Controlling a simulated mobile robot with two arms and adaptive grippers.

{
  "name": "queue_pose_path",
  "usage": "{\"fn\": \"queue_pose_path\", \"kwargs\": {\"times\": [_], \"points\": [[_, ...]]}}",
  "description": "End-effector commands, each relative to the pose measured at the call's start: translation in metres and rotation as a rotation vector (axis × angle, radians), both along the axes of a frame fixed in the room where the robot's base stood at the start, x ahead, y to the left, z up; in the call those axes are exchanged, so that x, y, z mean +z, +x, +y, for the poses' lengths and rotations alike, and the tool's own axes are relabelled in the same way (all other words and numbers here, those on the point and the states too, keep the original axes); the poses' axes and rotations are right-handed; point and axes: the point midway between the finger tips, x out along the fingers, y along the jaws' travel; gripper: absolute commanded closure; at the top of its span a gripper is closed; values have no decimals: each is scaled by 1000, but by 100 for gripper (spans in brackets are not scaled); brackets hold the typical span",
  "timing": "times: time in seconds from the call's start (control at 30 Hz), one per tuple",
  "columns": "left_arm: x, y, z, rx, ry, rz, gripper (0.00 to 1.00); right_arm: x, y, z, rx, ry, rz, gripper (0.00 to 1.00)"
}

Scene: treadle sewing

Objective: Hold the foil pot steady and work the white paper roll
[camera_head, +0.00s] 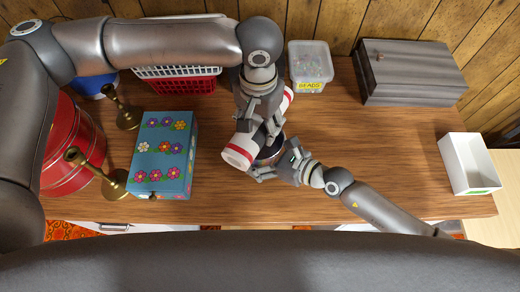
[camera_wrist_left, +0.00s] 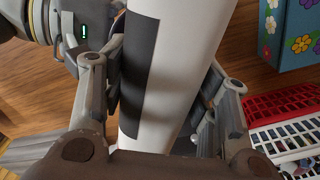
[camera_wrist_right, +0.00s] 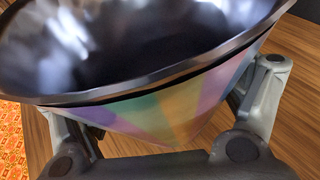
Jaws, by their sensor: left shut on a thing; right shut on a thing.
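The white paper roll (camera_head: 238,152) has red bands near its ends and lies slantwise in the middle of the head view. My left gripper (camera_head: 258,122) is shut around its middle. In the left wrist view the roll (camera_wrist_left: 182,75) runs between both fingers and shows a dark grey patch. The foil pot (camera_head: 269,153) is mostly hidden under the roll and grippers. My right gripper (camera_head: 276,160) is shut on it. In the right wrist view the pot (camera_wrist_right: 165,115) has a shiny dark inside and pastel-coloured sides. I cannot tell whether roll and pot touch.
A blue flowered box (camera_head: 163,155), brass candlesticks (camera_head: 115,182) and a red tin (camera_head: 70,150) stand left. Red and white baskets (camera_head: 180,78), a beads tub (camera_head: 310,66) and a grey case (camera_head: 410,70) line the back. A white box (camera_head: 468,163) is right. The right-centre tabletop is clear.

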Motion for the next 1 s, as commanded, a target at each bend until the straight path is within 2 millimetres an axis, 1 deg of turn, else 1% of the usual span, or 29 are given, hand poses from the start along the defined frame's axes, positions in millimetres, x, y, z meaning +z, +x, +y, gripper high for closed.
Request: {"fn": "queue_pose_path", "kwargs": {"times": [0.1,0.23,0.53,0.57,0.7,0.73,0.77,1.0], "points": [[-8,0,0,0,0,0,75,0,0,0,0,-1,1,35],[-14,0,0,-1,0,0,75,0,0,0,0,-1,1,35],[-16,0,0,-1,-1,-1,75,0,0,0,0,-1,1,35],[-16,0,0,-1,-1,-1,43,0,0,0,0,-1,1,35],[-16,0,0,-1,-1,-1,25,0,0,0,0,-1,1,35],[-16,0,0,-1,-1,-1,21,0,0,0,0,-1,1,35],[-16,0,0,-1,-1,-1,20,0,0,0,0,-1,1,35],[-16,0,0,0,0,0,20,0,0,0,0,-1,1,35]]}}
